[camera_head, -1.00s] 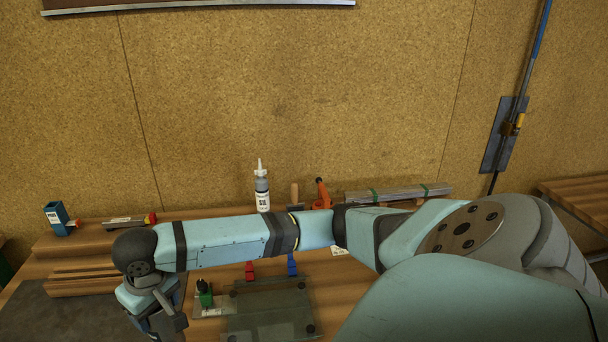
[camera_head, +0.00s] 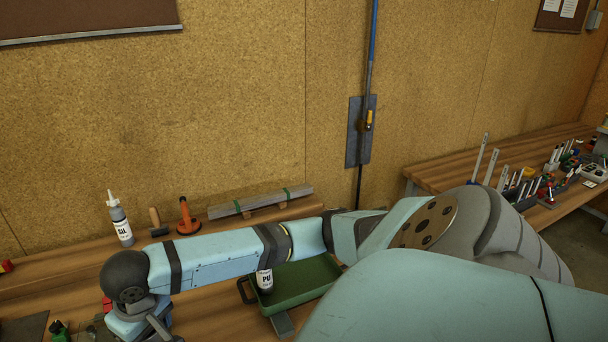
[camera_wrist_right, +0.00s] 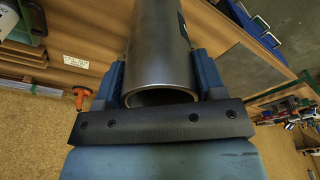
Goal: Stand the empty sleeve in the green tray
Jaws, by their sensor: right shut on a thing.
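The sleeve (camera_wrist_right: 158,45) is a smooth grey metal tube. In the right wrist view its near end is open and looks hollow inside. My right gripper (camera_wrist_right: 161,78) is shut on the sleeve, one blue finger on each side. In the head view my right wrist is at the lower left, left of the tray; the sleeve cannot be made out there. The green tray (camera_head: 309,279) is on the bench, partly behind my right arm. A bottle with a white label (camera_head: 265,279) is at its left part. The tray also shows in the right wrist view (camera_wrist_right: 24,50). My left gripper is not in view.
A glue bottle (camera_head: 121,222), a wooden-handled tool (camera_head: 156,222), an orange tool (camera_head: 187,216) and strapped metal strips (camera_head: 262,203) are along the back of the bench. A second bench (camera_head: 450,175) with many tools is at the right.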

